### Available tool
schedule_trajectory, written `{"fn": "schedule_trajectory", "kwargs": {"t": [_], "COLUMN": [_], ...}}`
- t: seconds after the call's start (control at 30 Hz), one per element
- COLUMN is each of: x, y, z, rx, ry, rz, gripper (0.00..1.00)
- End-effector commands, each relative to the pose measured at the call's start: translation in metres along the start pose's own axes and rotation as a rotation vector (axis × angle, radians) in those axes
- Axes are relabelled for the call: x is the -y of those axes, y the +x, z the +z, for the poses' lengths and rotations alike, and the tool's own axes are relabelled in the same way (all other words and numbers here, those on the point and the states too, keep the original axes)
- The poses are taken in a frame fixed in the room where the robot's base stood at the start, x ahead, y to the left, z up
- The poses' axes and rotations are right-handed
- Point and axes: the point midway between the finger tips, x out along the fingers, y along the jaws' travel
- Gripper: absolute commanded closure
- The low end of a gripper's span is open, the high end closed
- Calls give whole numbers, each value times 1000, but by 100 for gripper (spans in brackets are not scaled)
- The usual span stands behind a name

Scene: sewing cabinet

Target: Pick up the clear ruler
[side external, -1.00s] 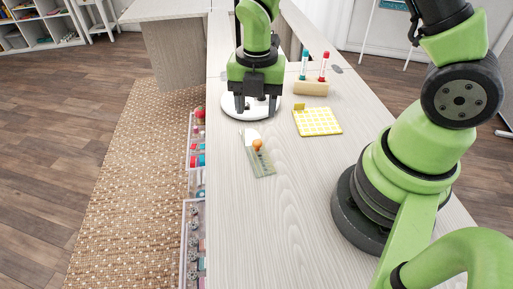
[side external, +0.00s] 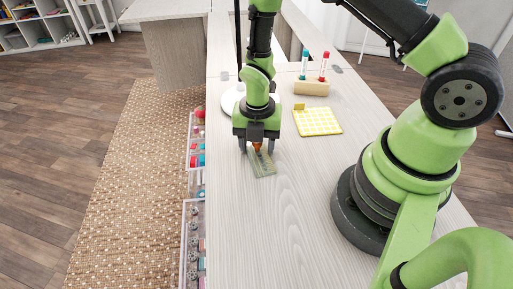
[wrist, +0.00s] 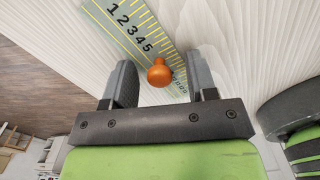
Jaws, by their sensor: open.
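The clear ruler (side external: 262,165) lies flat on the pale wooden tabletop, greenish and see-through. In the wrist view the ruler (wrist: 128,28) shows black numbers and yellow marks, running from upper left to lower right. An orange knob (wrist: 159,73) stands up from it. My gripper (side external: 257,150) points down over the ruler's far end, open, with the knob between its fingers in the picture. In the wrist view the gripper's fingers (wrist: 163,80) are apart on either side of the knob. Whether they touch it cannot be told.
A yellow gridded board (side external: 318,122) lies to the right. Behind it a wooden block (side external: 311,88) holds a teal-topped and a red-topped tube. A white round plate (side external: 229,103) is partly hidden behind my arm. Open drawers (side external: 196,160) with small items line the left edge.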

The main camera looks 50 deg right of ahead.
Motion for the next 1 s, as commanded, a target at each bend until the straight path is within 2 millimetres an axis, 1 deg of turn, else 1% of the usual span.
{"fn": "schedule_trajectory", "kwargs": {"t": [0.1,0.13,0.17,0.2,0.27,0.3,0.33,0.37,0.63,0.77,0.87,1.0], "x": [0,0,0,0,0,0,0,0,0,-1,-1,-2], "y": [0,0,0,0,0,0,-1,-1,-2,-8,-19,-44], "z": [0,0,0,0,0,0,0,0,0,0,1,1], "rx": [0,0,0,0,0,0,0,0,0,1,2,4], "ry": [0,0,0,0,0,0,0,0,0,0,1,1], "rz": [0,0,0,0,0,0,0,0,0,2,4,7], "gripper": [48,50,57,66,80,89,96,100,100,100,100,100]}}
